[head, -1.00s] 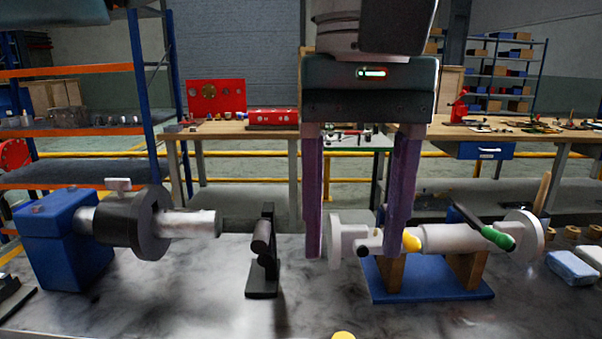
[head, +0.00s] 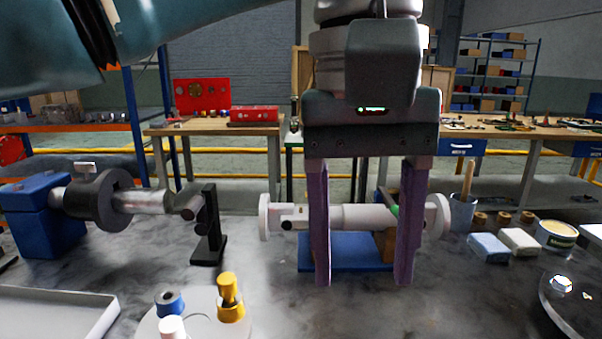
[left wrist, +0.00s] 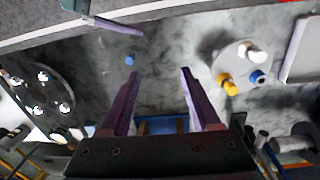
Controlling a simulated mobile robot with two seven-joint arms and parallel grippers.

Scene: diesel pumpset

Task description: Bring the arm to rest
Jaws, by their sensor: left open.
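My left gripper (head: 363,283) hangs pointing down in the head view, its two purple fingers wide apart and nothing between the tips. It stands in front of a grey shaft (head: 350,216) on a blue stand (head: 340,254), and hides parts of both. In the left wrist view the same open gripper (left wrist: 160,73) shows over bare bench top. A purple finger, seemingly of my right gripper (left wrist: 115,25), shows at the top left of that view; its opening cannot be told.
A round tray (head: 190,326) with blue, yellow and white pieces is front left. A black stand (head: 208,240) and blue-based chuck (head: 45,238) stand left. Sponges (head: 489,247), a tin (head: 556,234) and a dark round plate (head: 570,305) are right. The bench front centre is bare.

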